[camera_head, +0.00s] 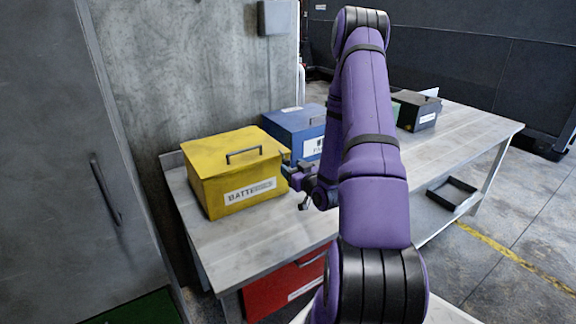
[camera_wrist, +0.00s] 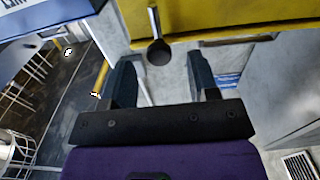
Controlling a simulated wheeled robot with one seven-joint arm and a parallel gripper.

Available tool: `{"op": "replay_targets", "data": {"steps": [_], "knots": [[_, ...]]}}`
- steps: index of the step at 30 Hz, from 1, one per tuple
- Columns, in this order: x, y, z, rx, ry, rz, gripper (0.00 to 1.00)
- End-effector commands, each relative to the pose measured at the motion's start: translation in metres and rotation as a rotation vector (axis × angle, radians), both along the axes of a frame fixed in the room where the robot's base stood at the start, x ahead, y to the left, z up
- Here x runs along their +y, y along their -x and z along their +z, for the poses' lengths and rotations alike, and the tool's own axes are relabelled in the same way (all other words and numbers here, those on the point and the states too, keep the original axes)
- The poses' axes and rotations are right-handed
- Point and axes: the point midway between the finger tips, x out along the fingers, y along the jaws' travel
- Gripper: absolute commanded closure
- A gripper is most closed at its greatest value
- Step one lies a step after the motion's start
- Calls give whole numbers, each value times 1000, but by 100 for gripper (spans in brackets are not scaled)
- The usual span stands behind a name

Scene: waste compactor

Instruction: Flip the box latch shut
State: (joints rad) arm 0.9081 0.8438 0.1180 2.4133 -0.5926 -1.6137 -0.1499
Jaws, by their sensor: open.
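The yellow box (camera_head: 215,165), labelled for batteries, stands on the bench with its handled lid down. In the wrist view, the yellow box (camera_wrist: 240,18) fills the top edge. A dark lever with a rounded end, which looks like the latch (camera_wrist: 157,50), stands out from the box there. My gripper (camera_head: 287,164) is beside the box's right front side in the head view. In the wrist view, my gripper (camera_wrist: 160,75) is open, with the latch's rounded end between and just beyond the fingertips. I cannot tell whether they touch. The latch is not clear in the head view.
A blue box (camera_head: 292,122) stands right behind the yellow one, close to my gripper. A black box (camera_head: 420,112) is farther along the bench (camera_head: 480,128). A red drawer (camera_head: 275,292) is under the bench. A concrete wall (camera_head: 200,70) stands behind. The bench front is clear.

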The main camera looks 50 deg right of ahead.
Motion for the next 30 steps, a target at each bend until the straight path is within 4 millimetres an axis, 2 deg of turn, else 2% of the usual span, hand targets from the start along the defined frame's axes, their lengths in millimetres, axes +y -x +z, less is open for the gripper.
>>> {"op": "replay_targets", "data": {"steps": [1, 6, 12, 17, 30], "knots": [[2, 11, -1, 4, -2, -2, 45], [9, 41, -1, 4, -2, -2, 45], [15, 64, -1, 2, 0, -1, 45], [17, 70, 0, 2, 0, -1, 45], [17, 70, 0, 1, 0, 0, 45]]}}
